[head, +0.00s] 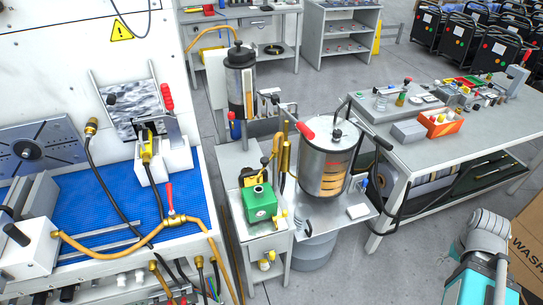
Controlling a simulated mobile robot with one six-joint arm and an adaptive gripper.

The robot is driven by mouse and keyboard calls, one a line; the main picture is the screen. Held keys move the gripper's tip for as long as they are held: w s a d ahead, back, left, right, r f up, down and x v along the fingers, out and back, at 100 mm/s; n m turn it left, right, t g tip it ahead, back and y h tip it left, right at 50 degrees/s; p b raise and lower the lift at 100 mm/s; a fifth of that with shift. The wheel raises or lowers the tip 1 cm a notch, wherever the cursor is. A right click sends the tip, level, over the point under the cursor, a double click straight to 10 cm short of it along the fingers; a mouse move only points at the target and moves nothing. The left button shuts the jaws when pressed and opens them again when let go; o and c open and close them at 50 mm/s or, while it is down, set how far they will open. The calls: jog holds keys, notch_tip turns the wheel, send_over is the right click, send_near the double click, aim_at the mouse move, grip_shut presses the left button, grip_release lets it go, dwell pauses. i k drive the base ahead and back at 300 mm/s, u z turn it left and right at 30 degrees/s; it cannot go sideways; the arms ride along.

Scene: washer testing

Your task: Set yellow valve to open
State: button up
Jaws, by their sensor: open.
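Several small yellow fittings could be the yellow valve, and I cannot tell which it is. One yellow fitting (265,264) is on the front of the small grey cart, below a green box (260,203). A yellow-handled fitting (147,148) stands on the left bench. All are too small to read an open or closed position. A grey and teal link of my arm shows at the lower right, away from these fittings. My gripper's fingers are not visible.
A red-handled brass pipe (171,204) runs along the left bench (75,200). A grey table (440,145) with parts is behind my arm. Open floor (415,235) lies between tank and arm.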

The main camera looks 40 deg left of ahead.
aim_at(272, 255)
jog(key=u, duration=1.55)
